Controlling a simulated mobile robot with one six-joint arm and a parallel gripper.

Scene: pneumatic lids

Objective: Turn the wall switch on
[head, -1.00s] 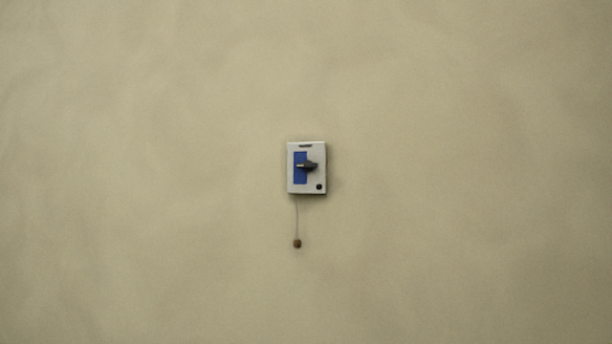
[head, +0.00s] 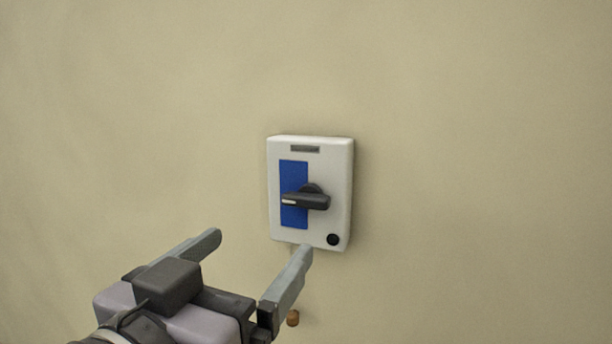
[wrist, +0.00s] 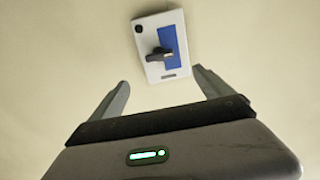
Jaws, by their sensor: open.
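The wall switch is a white box (head: 342,190) with a blue panel (head: 294,171) and a black rotary handle (head: 311,200), mounted on a beige wall. The handle lies roughly level, its white-marked end pointing left over the blue panel. In the wrist view the box (wrist: 150,41) and its handle (wrist: 158,54) appear upside down, beyond the fingertips. My gripper (head: 258,245) is open and empty, in front of the wall, below and left of the handle. Its right finger overlaps the box's lower edge in the head view; I cannot tell the exact gap.
A small brown knob (head: 293,318) hangs below the box, partly beside my right finger; in the earlier view it hangs on a thin cord. A black round button (head: 333,240) sits at the box's lower right. The wall around is bare.

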